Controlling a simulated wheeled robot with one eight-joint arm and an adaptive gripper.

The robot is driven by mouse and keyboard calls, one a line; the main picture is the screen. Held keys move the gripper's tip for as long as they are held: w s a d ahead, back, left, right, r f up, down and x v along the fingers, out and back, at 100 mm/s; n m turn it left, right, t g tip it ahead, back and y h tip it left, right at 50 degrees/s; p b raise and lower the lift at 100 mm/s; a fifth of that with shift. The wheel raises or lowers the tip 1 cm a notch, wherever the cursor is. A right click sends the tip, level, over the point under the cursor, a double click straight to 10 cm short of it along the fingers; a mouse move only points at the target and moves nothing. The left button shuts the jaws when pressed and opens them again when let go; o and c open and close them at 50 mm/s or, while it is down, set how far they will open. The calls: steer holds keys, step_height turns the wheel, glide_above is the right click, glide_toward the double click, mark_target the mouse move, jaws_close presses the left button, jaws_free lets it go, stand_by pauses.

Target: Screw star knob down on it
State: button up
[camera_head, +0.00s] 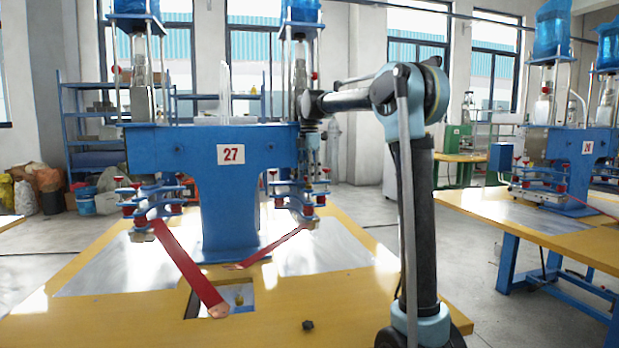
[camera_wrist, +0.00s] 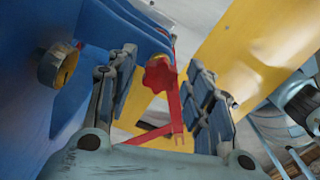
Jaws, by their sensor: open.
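A red star knob (camera_wrist: 158,75) shows in the wrist view beside the blue arm (camera_wrist: 120,22) of a machine. It lies between the two fingers of my gripper (camera_wrist: 161,60). The fingers are spread, with visible gaps on both sides, and I see no grip on the knob. In the head view my gripper (camera_head: 311,150) points down at the right clamp group (camera_head: 302,198) of the blue machine numbered 27 (camera_head: 225,190). The knob's thread and seat are hidden, so I cannot tell how far down it sits.
A brass-coloured round part (camera_wrist: 58,65) sits left of my fingers. Red straps (camera_head: 185,265) run from the clamps to the yellow table (camera_head: 130,325). A small dark piece (camera_head: 307,325) lies near its front. A similar machine (camera_head: 580,150) stands on another table at right.

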steer(key=c, duration=1)
steer(key=m, duration=1.1)
steer(key=o, duration=1.2)
steer(key=shift+c, duration=0.2)
steer(key=o, duration=0.4)
steer(key=shift+r, duration=3.5)
